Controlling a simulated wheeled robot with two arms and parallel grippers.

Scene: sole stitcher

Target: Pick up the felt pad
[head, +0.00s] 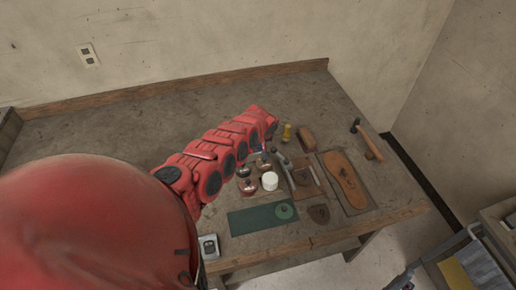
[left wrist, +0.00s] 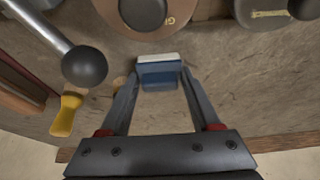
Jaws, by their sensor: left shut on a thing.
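My left gripper (left wrist: 158,64) is shut on a small blue block with a pale layer along one side (left wrist: 160,78). This looks like the felt pad. It sits between the two fingertips, with the worktop behind it; whether it touches the worktop I cannot tell. In the head view my red left arm reaches over the table, and the left gripper (head: 264,145) is small and partly hidden behind the arm, near the jars. My right gripper is not in view.
Close by are a white round container (head: 270,181), a brown sole (head: 345,180) on a board, a hammer (head: 367,139), a yellow-handled tool (head: 287,132) and a green mat (head: 255,219). In the wrist view a dark ball-ended tool (left wrist: 84,66) is left of the fingers. The back left worktop is clear.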

